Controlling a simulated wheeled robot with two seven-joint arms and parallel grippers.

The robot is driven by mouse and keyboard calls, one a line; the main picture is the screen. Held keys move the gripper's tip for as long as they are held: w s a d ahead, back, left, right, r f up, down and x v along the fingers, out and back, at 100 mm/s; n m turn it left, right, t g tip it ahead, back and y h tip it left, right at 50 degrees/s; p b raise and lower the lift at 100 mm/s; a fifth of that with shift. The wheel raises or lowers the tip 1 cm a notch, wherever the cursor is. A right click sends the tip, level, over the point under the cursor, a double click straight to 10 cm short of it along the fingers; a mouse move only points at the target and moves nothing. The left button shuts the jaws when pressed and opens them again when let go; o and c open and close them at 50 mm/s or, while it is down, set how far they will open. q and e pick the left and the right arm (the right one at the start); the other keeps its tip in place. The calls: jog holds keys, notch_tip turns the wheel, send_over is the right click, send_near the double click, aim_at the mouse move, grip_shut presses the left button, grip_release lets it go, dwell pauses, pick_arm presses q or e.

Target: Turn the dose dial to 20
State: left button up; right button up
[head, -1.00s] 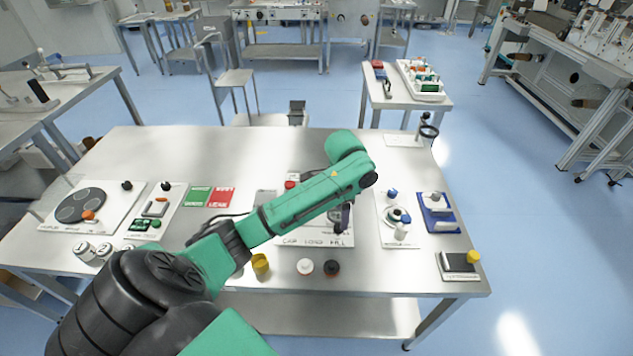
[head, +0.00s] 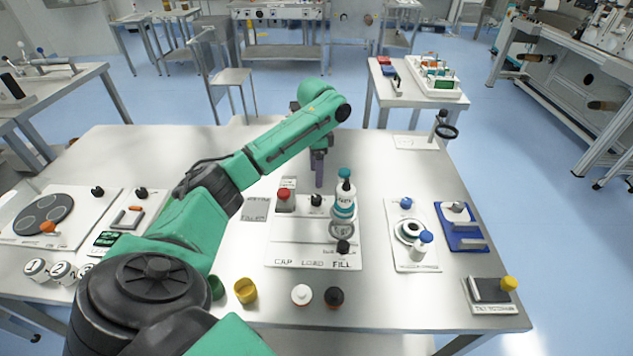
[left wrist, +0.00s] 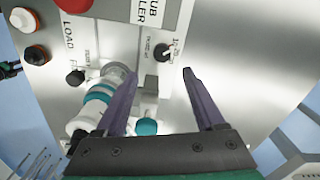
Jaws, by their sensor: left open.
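The dose dial is a small black knob (left wrist: 163,53) with a white pointer mark, on a white panel with printed numbers beside it. In the head view the knob (head: 316,200) stands between the red button and the teal-and-white bottle. I cannot read which number it points at. My left gripper (left wrist: 159,75) is open and empty, its purple fingers apart, with the dial showing just past the gap between the fingertips. My right gripper is not in view.
The teal-and-white bottle (head: 344,205) stands right of the dial, close to one finger in the wrist view (left wrist: 98,100). The red button (head: 284,198) is left of the dial. White and black caps (head: 301,294) lie in front. Bare tabletop lies behind the panel.

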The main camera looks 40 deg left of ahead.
pick_arm(q)
send_over(316, 197)
notch_tip(316, 197, down, 5)
jog(key=shift+s+d+f, duration=0.1)
jog(key=shift+s+d, duration=0.05)
jog(key=f, duration=0.3)
jog(key=shift+w+f+p, duration=0.2)
jog(key=shift+f+p, duration=0.1)
jog(key=shift+f, duration=0.45)
jog(key=shift+s+f, duration=0.1)
grip_shut()
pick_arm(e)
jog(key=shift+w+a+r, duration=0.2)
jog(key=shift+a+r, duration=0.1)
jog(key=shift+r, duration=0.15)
